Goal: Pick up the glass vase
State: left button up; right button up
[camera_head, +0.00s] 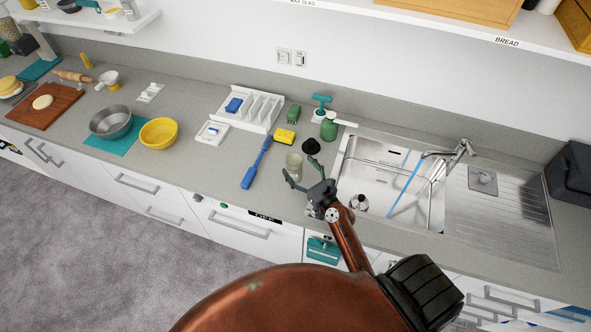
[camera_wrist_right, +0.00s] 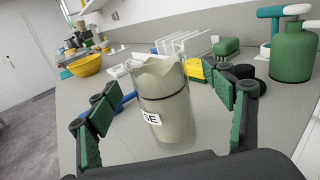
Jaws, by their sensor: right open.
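The glass vase (camera_head: 294,163) stands upright on the grey counter, left of the sink. It is clear glass with a beige filling, a dark band and a partly readable label. In the right wrist view, the glass vase (camera_wrist_right: 164,100) stands between the spread fingers. My right gripper (camera_head: 306,174) is open, with its fingertips on either side of the vase; I cannot tell whether they touch it. In the right wrist view, the right gripper (camera_wrist_right: 167,108) shows two green-padded fingers apart. My left gripper is not in view.
A blue brush (camera_head: 257,163) lies left of the vase, with a yellow sponge (camera_head: 285,135) behind. A black object (camera_head: 311,146) and green bottle (camera_head: 329,127) stand close behind right. The sink (camera_head: 385,180) is at the right. A white rack (camera_head: 248,108) stands farther back.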

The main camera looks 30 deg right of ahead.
aim_at(290, 156)
jog(key=shift+w+a+r, duration=0.1)
jog(key=shift+w+r, duration=0.05)
jog(key=shift+w, duration=0.25)
jog(key=shift+w+a+r, duration=0.1)
jog(key=shift+w+r, duration=0.05)
jog(key=shift+w, duration=0.25)
jog(key=shift+w+f, duration=0.1)
jog(key=shift+w, duration=0.65)
jog(key=shift+c, duration=0.2)
jog(key=c, duration=1.2)
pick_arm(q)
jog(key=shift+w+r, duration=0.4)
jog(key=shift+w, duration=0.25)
pick_arm(e)
jog(key=shift+c, duration=0.6)
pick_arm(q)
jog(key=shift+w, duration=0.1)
